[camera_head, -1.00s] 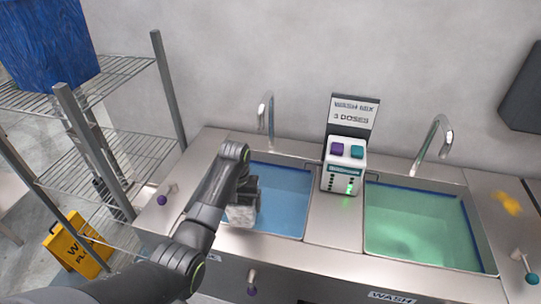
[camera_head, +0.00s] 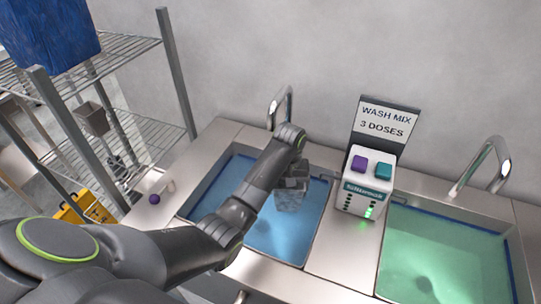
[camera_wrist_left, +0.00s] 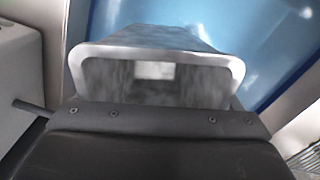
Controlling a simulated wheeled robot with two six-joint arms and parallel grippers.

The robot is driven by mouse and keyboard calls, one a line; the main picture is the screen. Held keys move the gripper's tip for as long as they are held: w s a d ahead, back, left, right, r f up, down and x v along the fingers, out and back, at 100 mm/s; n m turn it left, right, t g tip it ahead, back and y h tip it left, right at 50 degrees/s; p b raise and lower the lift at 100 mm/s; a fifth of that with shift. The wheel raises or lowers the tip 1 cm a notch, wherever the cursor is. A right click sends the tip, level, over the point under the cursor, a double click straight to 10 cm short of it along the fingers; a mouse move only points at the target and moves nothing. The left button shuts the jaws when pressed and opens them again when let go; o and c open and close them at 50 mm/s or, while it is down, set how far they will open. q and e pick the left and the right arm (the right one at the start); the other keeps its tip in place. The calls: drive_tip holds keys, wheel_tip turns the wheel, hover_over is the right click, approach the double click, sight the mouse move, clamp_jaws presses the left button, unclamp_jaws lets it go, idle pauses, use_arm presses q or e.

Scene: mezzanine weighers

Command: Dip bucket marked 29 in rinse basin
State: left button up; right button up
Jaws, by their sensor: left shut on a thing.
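A grey mottled metal bucket (camera_head: 291,196) hangs over the right part of the left basin (camera_head: 222,190), which holds blue water. My left gripper (camera_head: 293,170) is shut on the bucket at its top. In the left wrist view the bucket (camera_wrist_left: 152,62) shows a pale rim and a small white patch; no number can be read. Blue water lies beyond it. I cannot tell whether its bottom touches the water. My right gripper is not in view.
A white dispenser (camera_head: 366,188) with purple and teal buttons stands between the basins, below a "WASH MIX 3 DOSES" sign (camera_head: 387,124). The right basin (camera_head: 450,255) holds green water. Taps (camera_head: 283,103) rise behind the basins. A wire shelf (camera_head: 150,130) stands at left.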

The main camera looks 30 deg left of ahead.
use_arm(q)
drive_tip(key=s+a+r+n+p, duration=0.2)
drive_tip(key=s+r+n+p, duration=0.1)
drive_tip(key=r+p, duration=0.15)
drive_tip(key=s+a+r+n+p, duration=0.2)
drive_tip(key=a+r+p, duration=0.1)
drive_tip(key=r, duration=0.3)
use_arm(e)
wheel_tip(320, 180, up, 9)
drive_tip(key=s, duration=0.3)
use_arm(q)
drive_tip(key=shift+n, duration=0.3)
drive_tip(key=shift+d+f+b, duration=0.15)
drive_tip(key=shift+f+b, duration=2.85)
drive_tip(key=shift+f, duration=3.95)
drive_tip(key=shift+d+f+b, duration=0.1)
drive_tip(key=shift+f+b, duration=2.85)
drive_tip(key=shift+f, duration=3.95)
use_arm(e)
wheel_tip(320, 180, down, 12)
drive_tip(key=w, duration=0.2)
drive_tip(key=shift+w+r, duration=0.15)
